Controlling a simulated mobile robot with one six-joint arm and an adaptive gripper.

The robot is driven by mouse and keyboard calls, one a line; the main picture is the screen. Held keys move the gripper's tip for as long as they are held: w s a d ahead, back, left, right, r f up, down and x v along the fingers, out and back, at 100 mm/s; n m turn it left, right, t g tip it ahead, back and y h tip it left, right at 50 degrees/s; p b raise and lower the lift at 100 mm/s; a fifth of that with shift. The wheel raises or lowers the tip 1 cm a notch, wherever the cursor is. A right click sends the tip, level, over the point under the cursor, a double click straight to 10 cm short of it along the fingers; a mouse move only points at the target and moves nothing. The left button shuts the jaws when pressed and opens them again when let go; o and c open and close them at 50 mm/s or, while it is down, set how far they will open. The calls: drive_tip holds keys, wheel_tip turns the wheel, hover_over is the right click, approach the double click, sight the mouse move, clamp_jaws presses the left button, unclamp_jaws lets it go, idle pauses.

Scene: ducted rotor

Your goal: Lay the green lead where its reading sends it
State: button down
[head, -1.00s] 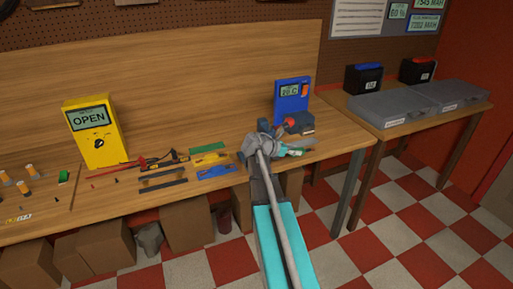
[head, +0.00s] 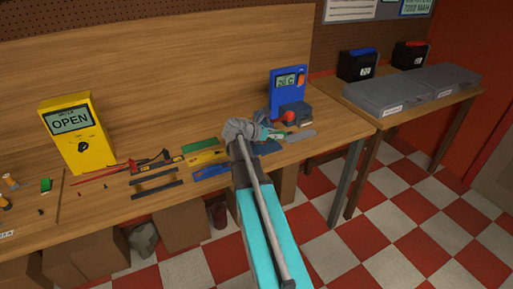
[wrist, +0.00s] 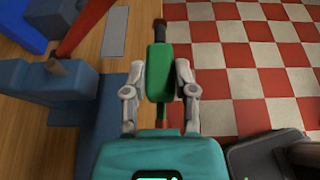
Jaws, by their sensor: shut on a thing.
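The green lead (wrist: 160,72) is a green block with a dark, ridged tip at its far end. In the wrist view it sits between the two fingers of my gripper (wrist: 159,88), which is shut on it. It is held near the bench's front edge, with checkered floor to its right. In the head view my gripper (head: 268,136) is beside the blue stand, and the lead is too small there to make out clearly. A yellow meter (head: 88,152) on the bench shows OPEN. A blue instrument (head: 288,104) shows a temperature whose digits are hard to read.
A blue-grey stand (wrist: 52,82) with a red-handled tool is close left of my gripper. Green, yellow and blue strips (head: 205,158) lie on the bench. The side table holds grey cases (head: 385,98) and black boxes with blue (head: 358,65) and red (head: 409,55) tops.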

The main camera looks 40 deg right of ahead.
drive_tip(key=shift+s+d, duration=0.1)
drive_tip(key=shift+d, duration=0.05)
drive_tip(key=shift+f, duration=0.15)
drive_tip(key=shift+w+f, duration=0.1)
drive_tip(key=shift+w, duration=0.15)
drive_tip(key=w+a+f+b, duration=0.2)
drive_tip(key=w+a, duration=0.1)
drive_tip(key=w+a+f+b, duration=0.1)
drive_tip(key=w+a+b, duration=0.1)
drive_tip(key=w+a, duration=0.1)
drive_tip(key=w+a+f+b, duration=0.2)
drive_tip(key=w+a, duration=0.1)
drive_tip(key=shift+w+a+f, duration=0.1)
drive_tip(key=shift+w+f, duration=0.15)
drive_tip(key=shift+f, duration=0.1)
drive_tip(key=w+a+f+b, duration=0.1)
drive_tip(key=w+a, duration=0.1)
drive_tip(key=a, duration=0.1)
drive_tip(key=w+a+f+b, duration=0.1)
drive_tip(key=w+a, duration=0.1)
drive_tip(key=a, duration=0.1)
drive_tip(key=w+a+f+b, duration=0.1)
drive_tip(key=w+a, duration=0.1)
drive_tip(key=shift+a+f+b, duration=0.25)
drive_tip(key=shift+a+b, duration=0.1)
drive_tip(key=shift+a, duration=0.05)
drive_tip(key=shift+w+a, duration=0.2)
drive_tip(key=shift+a, duration=0.3)
drive_tip(key=shift+d, duration=0.15)
